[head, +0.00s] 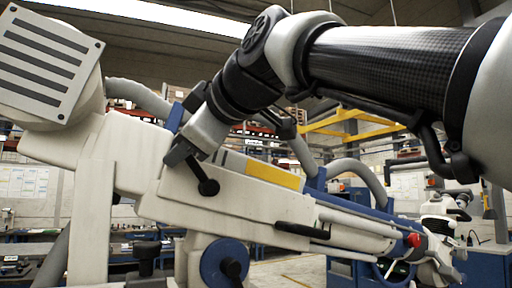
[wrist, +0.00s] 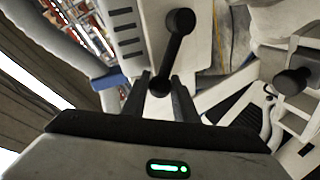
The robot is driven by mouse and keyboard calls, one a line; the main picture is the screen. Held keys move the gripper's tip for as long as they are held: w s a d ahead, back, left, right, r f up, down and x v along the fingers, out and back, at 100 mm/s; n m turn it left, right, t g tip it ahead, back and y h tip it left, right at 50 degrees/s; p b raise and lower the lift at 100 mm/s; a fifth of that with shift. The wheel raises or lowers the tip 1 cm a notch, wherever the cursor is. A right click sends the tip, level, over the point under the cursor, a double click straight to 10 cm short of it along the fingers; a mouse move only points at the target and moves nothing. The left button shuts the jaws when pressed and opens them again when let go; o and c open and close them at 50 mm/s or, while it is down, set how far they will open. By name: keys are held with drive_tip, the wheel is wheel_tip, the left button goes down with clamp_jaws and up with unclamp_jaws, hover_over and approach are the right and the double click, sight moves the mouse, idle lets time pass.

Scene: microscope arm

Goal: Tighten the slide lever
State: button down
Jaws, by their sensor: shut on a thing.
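The slide lever is a short black bar with a rounded knob at each end, on the side of the white microscope arm (head: 240,205). In the head view its lower knob (head: 208,187) shows below my gripper (head: 180,152), and its upper part is partly hidden by the fingers. In the wrist view the lever (wrist: 171,52) runs from a knob at top right down to a knob between the fingertips. My gripper (wrist: 160,88) is shut on that near knob, with one dark finger on each side.
A black handle (head: 302,230) sits lower right on the arm, and a blue round knob (head: 225,262) below it. A large vented box (head: 45,62) stands at upper left. A red knob (head: 413,240) is near the microscope head. Another black knob (wrist: 292,82) shows at right.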

drive_tip(key=shift+s+a+f, duration=0.1)
drive_tip(key=shift+a+f, duration=0.1)
drive_tip(key=shift+f, duration=0.1)
drive_tip(key=c, duration=1.4)
unclamp_jaws()
drive_tip(key=shift+r, duration=0.1)
drive_tip(key=shift+s+d+r, duration=0.1)
drive_tip(key=shift+s+d, duration=0.1)
drive_tip(key=v, duration=1.7)
drive_tip(key=shift+w, duration=0.1)
